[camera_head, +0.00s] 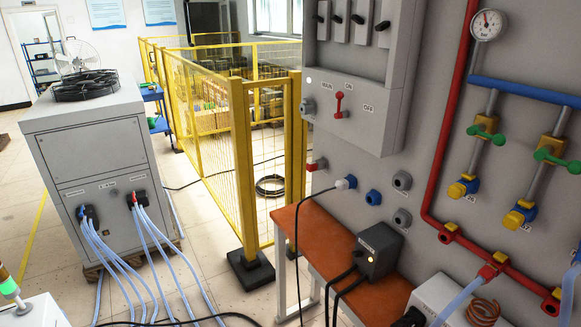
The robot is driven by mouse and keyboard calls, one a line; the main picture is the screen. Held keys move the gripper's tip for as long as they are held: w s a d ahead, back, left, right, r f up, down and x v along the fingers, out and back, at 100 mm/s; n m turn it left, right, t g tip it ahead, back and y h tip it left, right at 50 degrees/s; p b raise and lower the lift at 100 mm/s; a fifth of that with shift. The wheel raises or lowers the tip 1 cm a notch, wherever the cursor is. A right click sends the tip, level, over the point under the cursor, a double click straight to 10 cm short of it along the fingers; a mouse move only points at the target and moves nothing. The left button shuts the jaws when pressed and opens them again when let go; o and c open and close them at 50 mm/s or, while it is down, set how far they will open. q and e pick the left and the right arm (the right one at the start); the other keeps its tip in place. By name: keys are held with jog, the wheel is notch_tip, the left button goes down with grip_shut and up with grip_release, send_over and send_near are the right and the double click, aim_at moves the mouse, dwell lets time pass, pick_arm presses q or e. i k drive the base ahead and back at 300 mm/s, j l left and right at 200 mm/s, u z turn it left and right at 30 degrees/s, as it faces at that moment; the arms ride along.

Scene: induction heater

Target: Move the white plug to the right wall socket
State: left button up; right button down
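The white plug (345,183) is at the grey wall panel, above the left part of the orange-brown bench. It looks seated in a socket, but the socket behind it is hidden. Its black cable (303,212) curves left and down past the bench edge. Just right of the plug is a blue wall socket (373,197). Further right are two grey wall sockets, an upper one (402,181) and a lower one (401,217); no plug is seen in these three. Neither of my grippers is in view.
A black box (379,250) with cables sits on the orange-brown bench (306,227) below the sockets. Red and blue pipes with valves cover the panel's right side. A yellow fence (243,165) and a grey cabinet (88,150) with hoses stand left; floor lies between cabinet and bench.

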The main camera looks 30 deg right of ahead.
aim_at(343, 184)
jog(key=z, duration=1.35)
jog(key=k, duration=0.05)
